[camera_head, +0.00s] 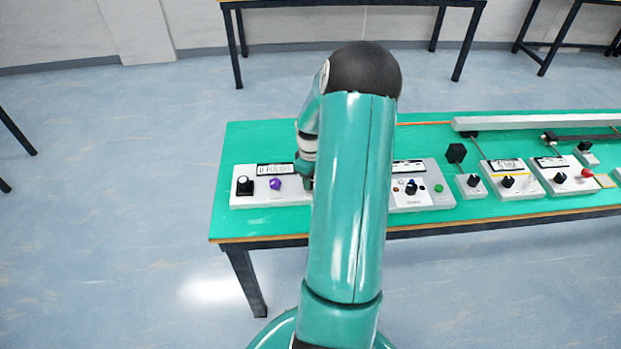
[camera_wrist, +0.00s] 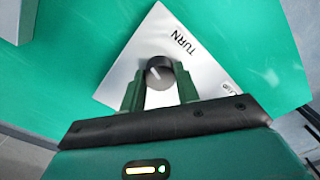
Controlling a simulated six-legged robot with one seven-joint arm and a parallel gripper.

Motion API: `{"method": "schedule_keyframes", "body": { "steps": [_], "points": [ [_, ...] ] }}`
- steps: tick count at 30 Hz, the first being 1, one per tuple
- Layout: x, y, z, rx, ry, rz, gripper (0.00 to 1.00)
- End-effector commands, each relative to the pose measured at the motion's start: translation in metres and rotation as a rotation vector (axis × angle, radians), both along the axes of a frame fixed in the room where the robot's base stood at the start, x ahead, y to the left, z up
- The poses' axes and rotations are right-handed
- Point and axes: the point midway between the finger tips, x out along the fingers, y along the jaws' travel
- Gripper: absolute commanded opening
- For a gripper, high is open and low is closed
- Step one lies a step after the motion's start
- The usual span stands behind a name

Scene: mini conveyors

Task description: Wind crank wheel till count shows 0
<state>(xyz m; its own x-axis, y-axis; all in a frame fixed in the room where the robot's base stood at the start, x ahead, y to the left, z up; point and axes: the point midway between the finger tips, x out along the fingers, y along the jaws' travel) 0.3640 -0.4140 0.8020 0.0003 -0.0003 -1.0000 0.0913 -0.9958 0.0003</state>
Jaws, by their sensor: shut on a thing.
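In the wrist view, a round dark grey knob (camera_wrist: 160,72) with a pale pointer line stands on a white plate (camera_wrist: 190,62) marked TURN. My gripper (camera_wrist: 159,86) has its two green fingers shut on the knob, one on each side. In the head view, my gripper (camera_head: 305,172) is at the table, partly hidden by my arm. Left of it is a white panel (camera_head: 260,200) with a display strip (camera_head: 275,169), a black knob (camera_head: 244,186) and a purple knob (camera_head: 275,184). The display text is too small to read surely. I cannot make out a separate crank wheel.
The green table (camera_head: 230,150) carries another panel (camera_head: 425,197) right of my arm. Further right are several small units with knobs, a black block (camera_head: 456,153) and a long pale rail (camera_head: 530,122). The green top left of the white panel is bare.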

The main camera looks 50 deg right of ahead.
Motion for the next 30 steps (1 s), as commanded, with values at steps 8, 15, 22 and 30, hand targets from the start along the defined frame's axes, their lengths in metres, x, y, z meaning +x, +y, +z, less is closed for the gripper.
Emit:
{"method": "schedule_keyframes", "body": {
  "steps": [8, 15, 22, 30],
  "points": [
    [-0.001, 0.000, 0.000, 0.000, 0.002, 0.000, 0.08],
    [-0.001, 0.000, 0.000, 0.000, 0.001, 0.000, 0.53],
    [0.000, 0.000, 0.001, 0.000, 0.000, 0.000, 0.53],
    [0.000, -0.001, 0.036, -0.004, -0.001, 0.000, 0.53]
  ]
}}
